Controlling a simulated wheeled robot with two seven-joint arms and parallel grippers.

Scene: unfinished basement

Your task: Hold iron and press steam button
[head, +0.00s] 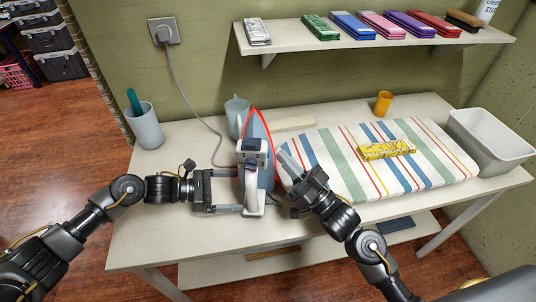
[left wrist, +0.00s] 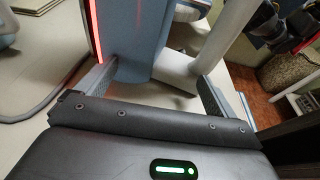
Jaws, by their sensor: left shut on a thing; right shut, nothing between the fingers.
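The iron (head: 257,135) is blue-grey and white with a red edge, and it points upward near the table's front left. My left gripper (head: 238,192) comes from the left and is shut on the iron's lower part. The left wrist view shows the iron's body (left wrist: 147,45) between the two fingers. Whether the iron's base touches the table is unclear. My right gripper (head: 287,163) is shut and empty, just right of the iron, with its tips close to the iron's side. I cannot make out the steam button clearly.
A striped ironing pad (head: 335,160) covers the table's right part, with a yellow packet (head: 386,149) on it. A grey cord runs from the wall socket (head: 165,31) towards the iron. A cup (head: 145,128), a blue-grey mug (head: 236,112) and a white bin (head: 490,138) stand around.

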